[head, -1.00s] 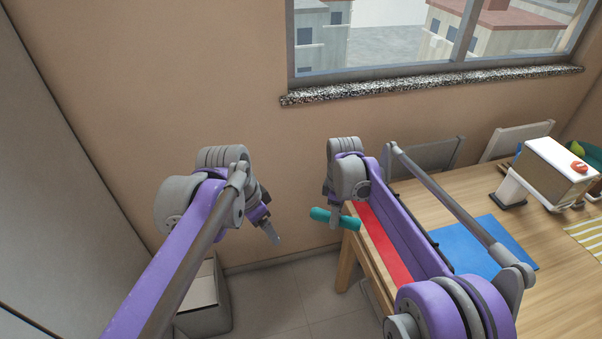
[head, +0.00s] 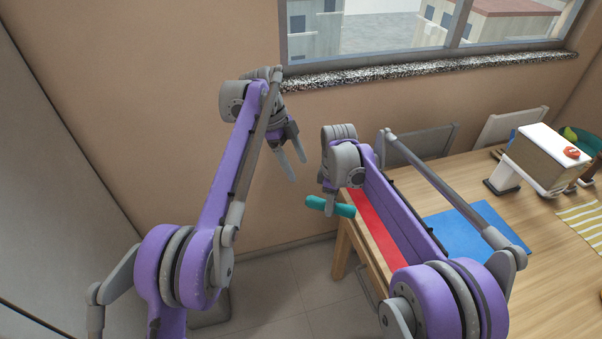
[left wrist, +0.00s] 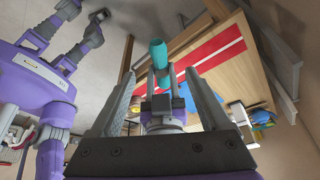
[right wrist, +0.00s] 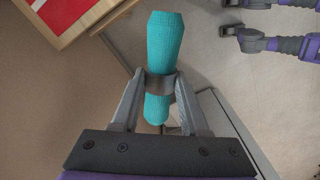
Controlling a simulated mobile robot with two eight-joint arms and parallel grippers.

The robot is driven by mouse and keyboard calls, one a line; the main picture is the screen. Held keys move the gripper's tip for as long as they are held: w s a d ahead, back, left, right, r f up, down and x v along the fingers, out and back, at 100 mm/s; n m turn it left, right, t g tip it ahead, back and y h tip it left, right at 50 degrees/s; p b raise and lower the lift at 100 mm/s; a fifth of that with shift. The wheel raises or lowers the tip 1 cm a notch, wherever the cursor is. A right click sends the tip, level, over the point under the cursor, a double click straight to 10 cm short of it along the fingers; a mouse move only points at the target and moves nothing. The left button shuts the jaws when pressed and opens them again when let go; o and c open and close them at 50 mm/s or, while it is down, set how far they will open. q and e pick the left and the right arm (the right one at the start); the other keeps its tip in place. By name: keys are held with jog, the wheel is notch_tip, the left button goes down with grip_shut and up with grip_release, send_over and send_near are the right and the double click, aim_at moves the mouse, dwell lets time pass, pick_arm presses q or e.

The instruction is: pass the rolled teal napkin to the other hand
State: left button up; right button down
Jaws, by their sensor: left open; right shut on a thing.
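The rolled teal napkin (head: 343,210) is held in the air left of the table's end, shut in my right gripper (head: 331,208). In the right wrist view the napkin (right wrist: 162,45) is gripped around its middle, with an end sticking out on each side of the fingers (right wrist: 159,87). My left gripper (head: 291,163) is open and empty, up and to the left of the napkin in the head view. In the left wrist view the napkin (left wrist: 158,52) shows beyond the open fingers (left wrist: 165,85), apart from them.
The wooden table (head: 480,185) carries a red mat (head: 375,228), a blue mat (head: 470,232) and a striped cloth (head: 585,220). A white-topped box (head: 545,160) stands at its back. Chairs (head: 510,128) stand behind. A wall and window sill (head: 430,68) lie beyond the grippers.

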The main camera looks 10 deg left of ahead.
aim_at(311, 196)
pick_arm(q)
jog(key=x, duration=1.1)
jog(key=shift+d+f, duration=0.1)
jog(key=shift+f, duration=0.2)
grip_shut()
pick_arm(e)
jog(key=shift+c, duration=1.7)
grip_release()
